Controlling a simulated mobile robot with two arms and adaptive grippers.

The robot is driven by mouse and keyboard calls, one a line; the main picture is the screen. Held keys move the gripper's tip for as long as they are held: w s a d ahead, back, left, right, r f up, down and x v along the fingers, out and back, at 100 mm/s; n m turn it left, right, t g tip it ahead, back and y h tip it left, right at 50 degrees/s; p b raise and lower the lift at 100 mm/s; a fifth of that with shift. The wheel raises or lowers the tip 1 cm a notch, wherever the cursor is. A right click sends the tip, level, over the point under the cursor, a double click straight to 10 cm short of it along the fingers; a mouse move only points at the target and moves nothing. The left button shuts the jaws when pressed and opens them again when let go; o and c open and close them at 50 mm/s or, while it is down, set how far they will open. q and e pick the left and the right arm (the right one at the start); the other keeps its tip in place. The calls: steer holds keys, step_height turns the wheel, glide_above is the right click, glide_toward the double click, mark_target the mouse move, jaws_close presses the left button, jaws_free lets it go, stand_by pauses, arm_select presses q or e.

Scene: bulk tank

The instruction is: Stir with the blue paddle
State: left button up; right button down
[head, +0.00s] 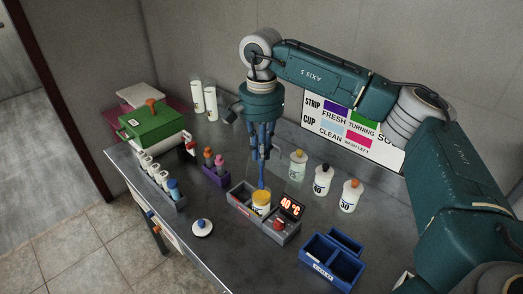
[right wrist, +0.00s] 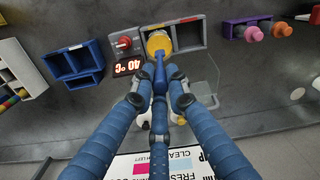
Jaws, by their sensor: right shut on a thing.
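The blue paddle (head: 261,174) points down from my right gripper (head: 262,150); its lower end meets the yellow contents of a small cup (head: 261,207). The cup sits in a compartment of a grey heater block (head: 281,237) with a red 40 °C display (head: 290,206). In the right wrist view the gripper (right wrist: 159,98) is shut on the paddle (right wrist: 160,72), which reaches to the yellow-filled cup (right wrist: 159,42). How deep the paddle tip is in the cup is hidden. My left gripper is not in view.
White bottles (head: 322,180) stand behind the heater. A blue caddy (head: 330,264) is at the front right, a purple rack (head: 215,175) left of the heater. A white lid (head: 202,228) lies front left. A green box (head: 152,124) is at the back left.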

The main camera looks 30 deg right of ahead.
mark_target(261, 179)
steer(key=shift+f+b, duration=0.8)
steer(key=shift+f, duration=0.65)
steer(key=shift+f+b, duration=1.25)
steer(key=shift+f, duration=0.7)
steer(key=shift+f+b, duration=0.3)
steer(key=shift+f, duration=0.25)
